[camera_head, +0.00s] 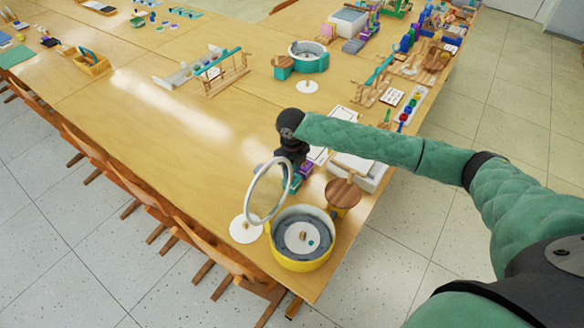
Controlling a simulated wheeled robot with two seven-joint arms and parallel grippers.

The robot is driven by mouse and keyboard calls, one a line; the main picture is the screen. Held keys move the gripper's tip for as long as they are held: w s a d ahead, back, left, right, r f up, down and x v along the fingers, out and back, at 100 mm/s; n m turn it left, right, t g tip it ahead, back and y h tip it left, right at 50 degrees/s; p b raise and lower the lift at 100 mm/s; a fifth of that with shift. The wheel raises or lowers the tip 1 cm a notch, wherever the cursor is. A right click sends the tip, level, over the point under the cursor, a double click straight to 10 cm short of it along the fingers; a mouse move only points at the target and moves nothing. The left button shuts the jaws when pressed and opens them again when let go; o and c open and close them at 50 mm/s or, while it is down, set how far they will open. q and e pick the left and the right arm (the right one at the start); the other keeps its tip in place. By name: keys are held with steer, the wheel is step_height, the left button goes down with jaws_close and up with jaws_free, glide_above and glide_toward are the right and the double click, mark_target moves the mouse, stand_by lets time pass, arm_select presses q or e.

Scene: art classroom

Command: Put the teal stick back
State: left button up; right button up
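I cannot single out the teal stick for certain. A long teal bar (219,63) lies along the top of a wooden rack (228,77) at the upper middle of the table. Another teal bar (379,69) lies on a second wooden rack (371,91) to the right. My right gripper (299,170) points down over the near part of the table, by small purple and teal items (304,171). Its fingers are too small and dark to tell open from shut, or whether anything is held. My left gripper is out of view.
A yellow tub (300,262) with a grey disc stands near the table's front edge. An upright ring (266,191) is beside my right gripper. A wooden-topped stool (342,194) and a white box (362,172) are to its right.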

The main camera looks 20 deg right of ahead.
step_height(320, 180, up, 11)
steer(key=b, duration=0.4)
steer(key=shift+r, duration=0.1)
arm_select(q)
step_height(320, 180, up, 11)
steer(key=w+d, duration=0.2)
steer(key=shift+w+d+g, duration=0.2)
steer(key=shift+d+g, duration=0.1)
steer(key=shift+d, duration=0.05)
arm_select(e)
steer(key=shift+r, duration=0.55)
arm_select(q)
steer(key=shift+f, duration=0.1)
